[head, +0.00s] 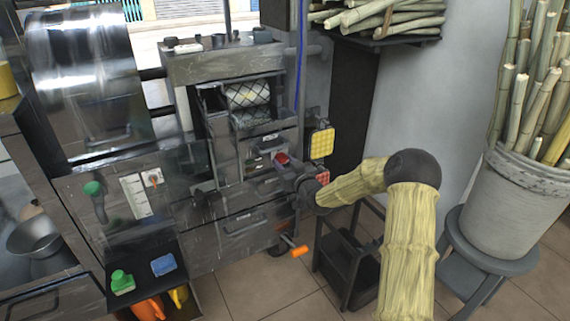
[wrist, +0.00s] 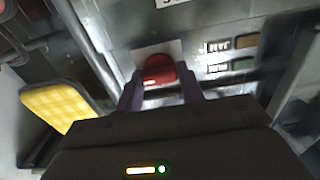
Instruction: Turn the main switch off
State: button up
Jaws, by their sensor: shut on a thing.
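The main switch seems to be the red knob (wrist: 159,68) on a pale plate on the grey metal panel. It also shows small and red in the head view (head: 282,158), on the front of the press. My gripper (wrist: 161,82) has its two dark fingers on either side of the red knob and is shut on it. In the head view my gripper (head: 287,168) reaches the panel from the right and covers part of the area around the knob. The knob's lower part is hidden by my gripper in the wrist view.
A yellow pad (head: 322,143) sticks out right of the panel. Brown (wrist: 246,40) and green (wrist: 243,64) rectangles with labels sit beside the knob. An orange handle (head: 300,251) juts out below. A dark stand (head: 345,262) and a stool (head: 480,258) with a cane bucket (head: 515,205) stand right.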

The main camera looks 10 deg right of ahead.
jog(key=shift+n, duration=0.5)
jog(key=n+b, duration=1.1)
jog(key=n, duration=0.6)
jog(key=shift+f+b, duration=0.2)
jog(key=shift+b, duration=0.1)
jog(key=o, duration=1)
jog(key=shift+r, duration=0.1)
jog(key=shift+r, duration=0.1)
